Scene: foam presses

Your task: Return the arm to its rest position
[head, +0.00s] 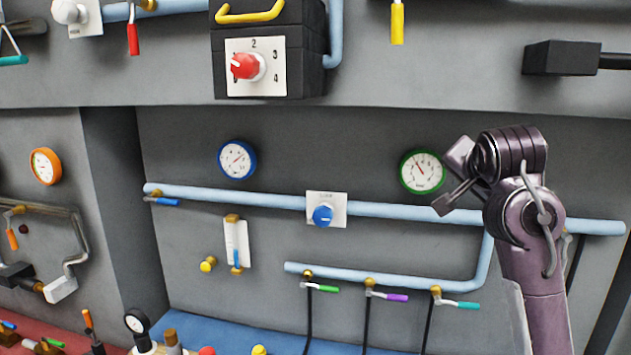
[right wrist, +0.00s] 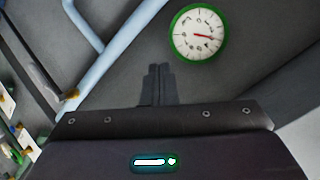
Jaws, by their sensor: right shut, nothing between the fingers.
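My right arm (head: 535,270) rises at the right side of the head view, in front of the panel wall. Its right gripper (head: 440,205) points left, just below the green-rimmed gauge (head: 423,172), and is apart from it as far as I can tell. In the right wrist view the two dark fingers (right wrist: 157,85) are together with nothing between them. The green-rimmed gauge (right wrist: 199,32) shows above and to the right of the fingertips there. My left gripper is not in view.
A light blue pipe (head: 400,211) runs across the wall behind my right gripper. A lower pipe (head: 380,279) carries valves with green, purple and teal levers. A blue knob (head: 323,215), a blue-rimmed gauge (head: 237,160) and a black box with a red knob (head: 247,66) are farther left.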

